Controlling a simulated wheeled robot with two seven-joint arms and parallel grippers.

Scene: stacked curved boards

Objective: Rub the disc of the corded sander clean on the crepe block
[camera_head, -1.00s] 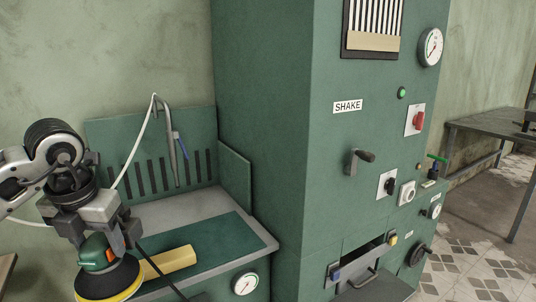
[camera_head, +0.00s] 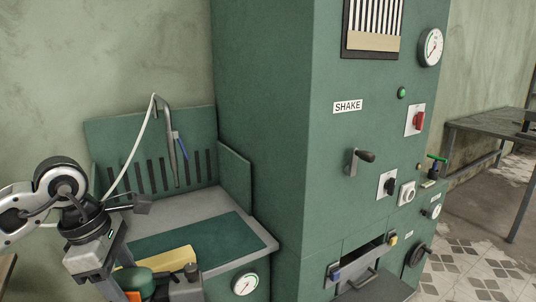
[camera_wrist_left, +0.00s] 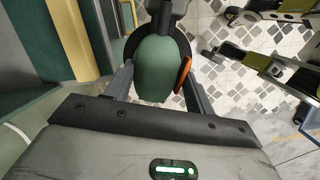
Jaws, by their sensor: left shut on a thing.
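My left gripper (camera_wrist_left: 160,85) is shut on the green body of the corded sander (camera_wrist_left: 162,68), which has an orange part on its side. In the head view the sander (camera_head: 140,280) is at the bottom edge, partly cut off and partly covered by my gripper. Its disc face is hidden; a dark rim shows behind the body in the wrist view. The yellow crepe block (camera_head: 175,260) lies on the bench just behind the sander. It also shows left of the sander in the wrist view (camera_wrist_left: 68,38). I cannot tell whether disc and block touch. My right gripper is not in view.
The grey bench (camera_head: 255,238) has a dark green mat (camera_head: 215,238) with free room behind and right of the block. A slotted back panel (camera_head: 100,140) and a hose stand (camera_head: 172,140) are behind. A tall green machine (camera_head: 265,120) stands at the right.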

